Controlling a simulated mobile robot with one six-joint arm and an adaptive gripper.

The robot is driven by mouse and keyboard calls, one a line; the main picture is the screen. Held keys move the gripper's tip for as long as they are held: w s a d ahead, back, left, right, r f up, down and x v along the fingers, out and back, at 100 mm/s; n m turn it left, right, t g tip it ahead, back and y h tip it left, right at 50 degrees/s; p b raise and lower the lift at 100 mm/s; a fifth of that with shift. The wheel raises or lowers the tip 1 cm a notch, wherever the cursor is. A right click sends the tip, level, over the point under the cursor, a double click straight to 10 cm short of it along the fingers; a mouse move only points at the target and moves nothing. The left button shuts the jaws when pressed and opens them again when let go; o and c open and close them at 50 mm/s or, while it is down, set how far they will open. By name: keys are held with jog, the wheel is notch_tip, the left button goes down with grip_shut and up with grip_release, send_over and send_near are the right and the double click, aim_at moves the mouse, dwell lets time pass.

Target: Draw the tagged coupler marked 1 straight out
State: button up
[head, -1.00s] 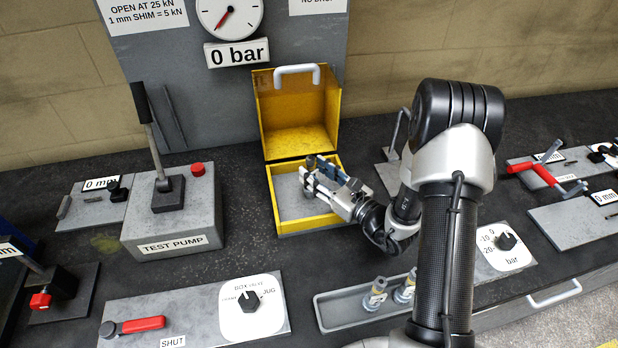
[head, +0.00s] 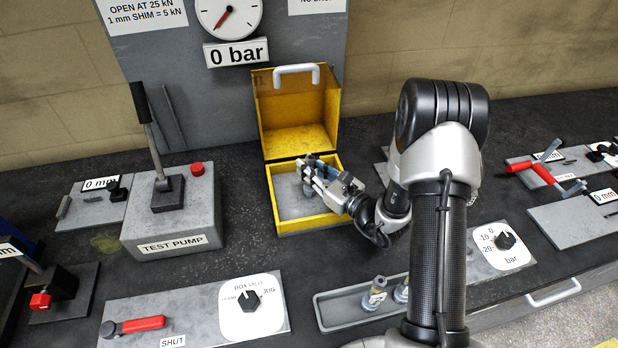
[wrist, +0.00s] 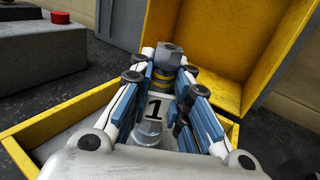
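The coupler (wrist: 151,134) is a grey metal fitting with a hexagonal top, a yellow band and a white tag (wrist: 154,107) marked 1. It stands in the open yellow box (head: 270,200), roughly upright. My gripper (wrist: 167,80) reaches into the box from the front right; in the head view it (head: 309,172) hides most of the coupler. The blue-padded fingers lie on both sides of the coupler and appear closed on it around the yellow band. The coupler's lower end is partly hidden by my gripper, so I cannot tell whether it touches the floor.
The box's raised lid (head: 297,105) with its white handle stands behind my gripper. The test pump (head: 172,215) is left of the box. A grey tray (head: 340,313) holding more fittings (head: 376,293) lies in front. Dark bench is free between pump and box.

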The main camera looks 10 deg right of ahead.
aim_at(310, 157)
grip_shut()
jog(key=shift+r, duration=0.15)
jog(key=shift+r+p, duration=1.5)
jog(key=shift+r, duration=0.55)
jog(key=shift+r, duration=0.1)
jog(key=shift+r+p, duration=1.75)
jog(key=shift+r, duration=0.7)
jog(key=shift+a+f, duration=0.1)
